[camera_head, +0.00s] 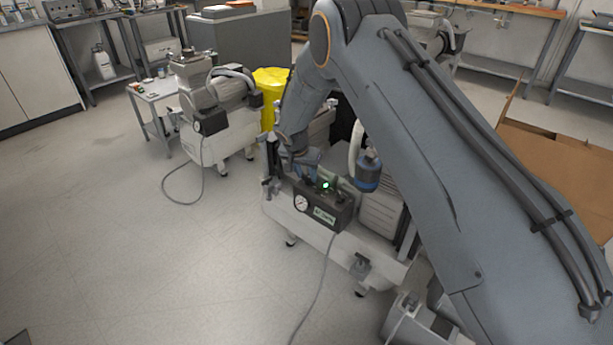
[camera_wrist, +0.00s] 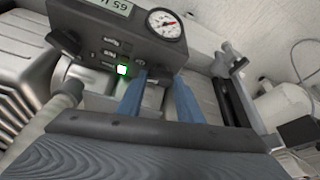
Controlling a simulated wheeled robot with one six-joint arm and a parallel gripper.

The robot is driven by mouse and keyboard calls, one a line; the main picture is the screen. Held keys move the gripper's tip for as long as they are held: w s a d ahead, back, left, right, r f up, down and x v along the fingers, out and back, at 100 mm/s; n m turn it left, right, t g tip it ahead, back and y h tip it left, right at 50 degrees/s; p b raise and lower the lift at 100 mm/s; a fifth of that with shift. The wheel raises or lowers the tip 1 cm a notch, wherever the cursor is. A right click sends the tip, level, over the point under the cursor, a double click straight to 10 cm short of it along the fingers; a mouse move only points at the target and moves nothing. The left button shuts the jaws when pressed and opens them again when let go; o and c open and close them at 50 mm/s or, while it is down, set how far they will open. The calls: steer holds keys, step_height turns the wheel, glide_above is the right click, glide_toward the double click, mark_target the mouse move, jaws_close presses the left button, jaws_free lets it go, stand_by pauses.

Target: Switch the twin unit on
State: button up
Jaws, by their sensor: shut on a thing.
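The twin unit (camera_head: 380,215) is the pale compressor in the middle of the head view, with a dark control box (camera_head: 335,207) on its front. The box carries a round gauge (camera_head: 301,203), a greenish display (camera_head: 324,215) and a lit green lamp (camera_head: 326,185). In the wrist view the gauge (camera_wrist: 165,24) and lit lamp (camera_wrist: 122,70) show close up. My gripper (camera_wrist: 157,82) has its two blue fingers at the box, shut on a dark knob (camera_wrist: 154,94) beside the lamp. In the head view my gripper (camera_head: 308,165) partly hides that knob.
A blue-and-black filter (camera_head: 368,170) with a pale hose stands close right of the control box. Another compressor (camera_head: 215,115) and a yellow bin (camera_head: 270,88) are behind left. A cardboard box (camera_head: 565,165) is at right.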

stand_by(0.4)
steer(key=o, duration=1.1)
steer(key=v, duration=0.7)
steer(key=shift+s+r, duration=0.15)
steer(key=shift+r, duration=0.2)
steer(key=shift+c, duration=0.7)
